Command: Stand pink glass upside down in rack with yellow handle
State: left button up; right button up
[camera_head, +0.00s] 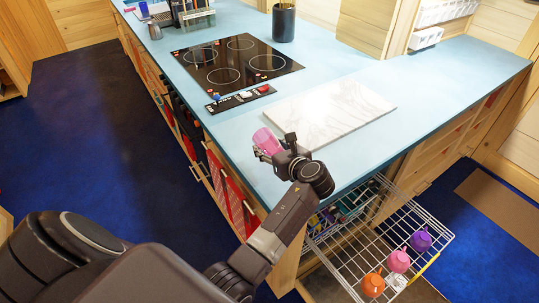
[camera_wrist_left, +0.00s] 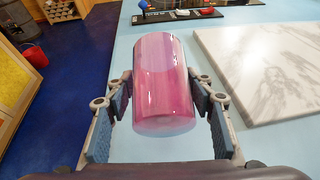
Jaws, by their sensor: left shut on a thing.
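The pink glass (camera_head: 266,140) is held by my left gripper (camera_head: 268,154) above the blue counter near its front edge. The left wrist view also shows the see-through pink glass (camera_wrist_left: 163,85) between the two fingers of my left gripper (camera_wrist_left: 162,98), which are shut on its sides. I cannot tell which end of the glass is open. The wire rack with the yellow handle (camera_head: 424,268) is pulled out below the counter at the lower right. It holds an orange cup (camera_head: 373,285), a pink cup (camera_head: 398,261) and a purple cup (camera_head: 421,240). My right gripper is not in view.
A white marble board (camera_head: 330,115) lies on the counter (camera_head: 440,75), right of the glass. A black cooktop (camera_head: 238,62) is behind it. A second wire rack part (camera_head: 335,215) with dark items shows under the counter edge. The pulled-out rack has bare space on its left.

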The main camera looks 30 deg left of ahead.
pick_arm(q)
jog(key=shift+s+f, duration=0.1)
jog(key=shift+f, duration=0.7)
jog(key=shift+f+p, duration=0.65)
jog(key=shift+f, duration=0.35)
jog(key=shift+f, duration=0.2)
jog(key=o, duration=1.4)
